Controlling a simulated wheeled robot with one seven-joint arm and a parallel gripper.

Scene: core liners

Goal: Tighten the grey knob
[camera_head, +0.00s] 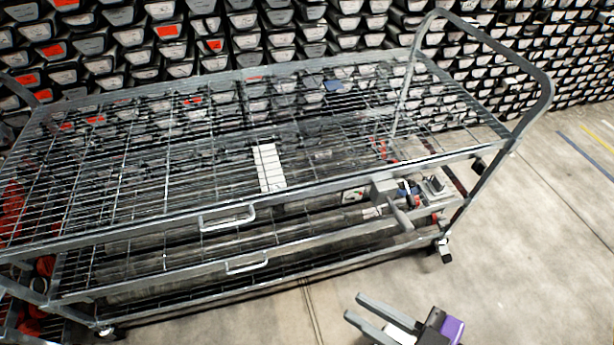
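A grey fitting with a block-like top and a slanted lever-like part (402,219) sits at the right end of the cart's front side. It may carry the grey knob, but it is too small to tell. A small dark and grey piece (435,185) is just right of it, near red and blue parts. My gripper (354,306) is at the bottom of the view, in front of and below the cart, apart from it. Its two grey fingers are spread and nothing shows between them.
A wire-mesh metal cart (130,210) with stacked shelves, pull handles and a tall curved push bar (535,75) fills the middle. A white strip (268,167) shows through its mesh. Racks of stacked core liners (285,35) stand behind. Bare concrete floor (540,250) is clear at the right.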

